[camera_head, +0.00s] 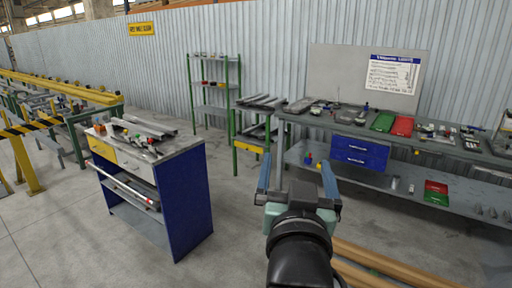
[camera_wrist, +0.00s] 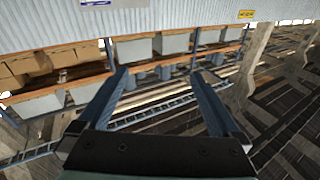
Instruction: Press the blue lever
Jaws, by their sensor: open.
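I cannot make out a lever clearly in either view. A small blue item (camera_head: 309,158) shows beside red and yellow ones at the left end of the workbench's lower shelf; its shape is too small to tell. Another small blue upright item (camera_head: 366,107) stands on the bench top, also unclear. My gripper (camera_head: 295,170) is open and empty, raised in front of the workbench in the head view, its two blue fingers apart. In the wrist view my gripper (camera_wrist: 158,76) also shows nothing between its fingers.
The grey workbench (camera_head: 290,119) has blue drawers (camera_head: 360,152) and green and red trays. A blue cart (camera_head: 185,200) with metal parts stands left. Brown beams (camera_head: 370,265) lie low at front right. The wrist view shows racks with boxes (camera_wrist: 40,62) and a ladder (camera_wrist: 150,110).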

